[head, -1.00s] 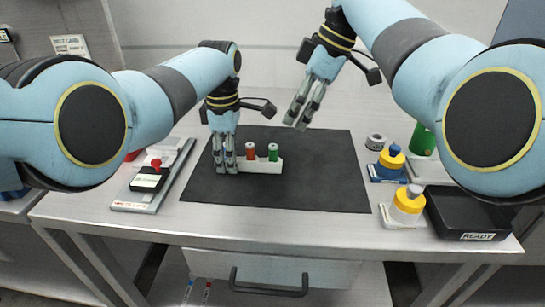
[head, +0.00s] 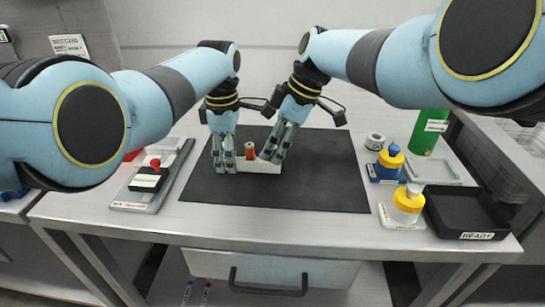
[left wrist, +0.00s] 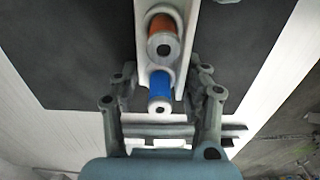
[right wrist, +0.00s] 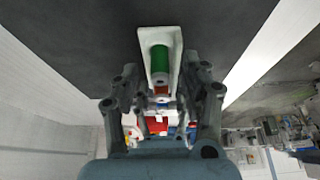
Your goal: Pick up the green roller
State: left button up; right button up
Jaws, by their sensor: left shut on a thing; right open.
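The green roller (right wrist: 160,60) stands in the end of a white holder (right wrist: 146,40) in the right wrist view. In the head view my right gripper hides it. My right gripper (head: 275,157) is open at the holder's right end, with its fingers on either side of the holder in the right wrist view (right wrist: 162,80); contact is unclear. My left gripper (head: 225,168) is shut on the white holder's left end, its fingers on either side of the blue roller (left wrist: 159,86). An orange-red roller (head: 250,151) stands in the middle of the holder.
The holder is on a dark mat (head: 320,180) with free room to its right. Right of the mat are a blue-and-yellow bottle (head: 389,161), a yellow-and-white bottle (head: 406,206), a green container (head: 430,130) and a black READY tray (head: 462,232).

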grip_shut()
dwell(0.3)
jog(key=shift+r, duration=1.05)
jog(key=shift+d+r, duration=0.6)
jog(key=shift+r, duration=0.05)
jog(key=d, duration=1.6)
jog(key=shift+d, duration=0.4)
